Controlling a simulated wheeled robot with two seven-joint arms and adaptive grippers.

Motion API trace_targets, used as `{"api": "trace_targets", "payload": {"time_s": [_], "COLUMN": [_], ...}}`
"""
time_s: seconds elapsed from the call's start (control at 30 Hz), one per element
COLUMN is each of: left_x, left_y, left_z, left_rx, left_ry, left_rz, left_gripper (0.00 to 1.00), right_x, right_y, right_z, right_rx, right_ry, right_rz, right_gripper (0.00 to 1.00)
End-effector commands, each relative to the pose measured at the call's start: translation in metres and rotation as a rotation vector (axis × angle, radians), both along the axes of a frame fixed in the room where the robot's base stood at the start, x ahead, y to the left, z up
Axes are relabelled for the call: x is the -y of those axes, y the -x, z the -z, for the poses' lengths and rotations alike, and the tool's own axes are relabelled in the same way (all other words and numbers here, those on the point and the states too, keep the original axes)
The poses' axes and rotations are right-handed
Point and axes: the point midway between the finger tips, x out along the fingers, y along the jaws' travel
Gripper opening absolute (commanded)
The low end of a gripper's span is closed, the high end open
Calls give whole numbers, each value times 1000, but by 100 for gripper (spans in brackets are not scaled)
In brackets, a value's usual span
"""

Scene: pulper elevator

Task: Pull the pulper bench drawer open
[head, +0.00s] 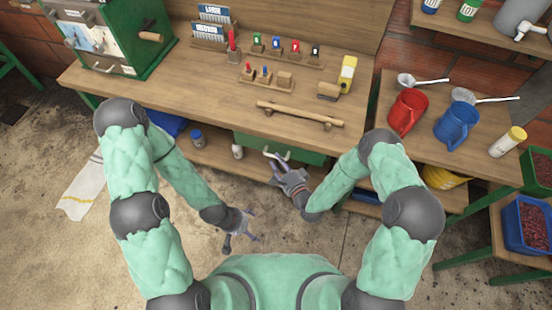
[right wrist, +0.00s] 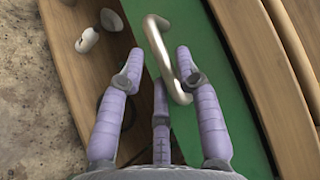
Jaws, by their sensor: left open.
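The green pulper bench drawer (head: 308,157) sits under the front edge of the wooden bench (head: 215,90). Its pale metal handle (head: 277,154) also shows in the right wrist view (right wrist: 165,58), in front of the green drawer front (right wrist: 205,45). My right gripper (head: 277,168) is at the handle. In the right wrist view its fingers (right wrist: 159,54) are spread, with the handle between them, close to the right finger; I cannot tell if they touch. My left gripper (head: 243,226) is open and empty, low over the floor and away from the drawer.
A lower shelf (head: 215,153) under the bench holds a dark blue bottle (head: 197,139) and a white bottle (head: 237,151). A side table at right carries a red jug (head: 406,112) and a blue jug (head: 457,124).

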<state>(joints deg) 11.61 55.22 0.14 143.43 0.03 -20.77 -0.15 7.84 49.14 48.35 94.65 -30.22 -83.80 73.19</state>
Motion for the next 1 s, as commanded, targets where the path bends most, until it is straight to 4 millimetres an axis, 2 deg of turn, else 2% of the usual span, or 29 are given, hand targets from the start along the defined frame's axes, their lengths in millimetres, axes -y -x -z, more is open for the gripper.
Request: {"api": "trace_targets", "payload": {"time_s": [0.2,0.57,0.7,1.0], "left_x": [0,0,0,0], "left_y": [0,0,0,0], "left_z": [4,4,4,5], "left_rx": [0,0,0,0], "left_ry": [0,0,0,0], "left_rz": [0,0,0,0], "left_gripper": [93,93,93,93], "right_x": [-10,-11,-11,-11], "right_y": [-19,-23,-23,-22], "right_z": [4,4,4,4], "right_rx": [-1,0,-1,-1], "right_ry": [0,0,1,0], "right_rz": [0,1,1,1], "right_gripper": [34,34,0,0]}}
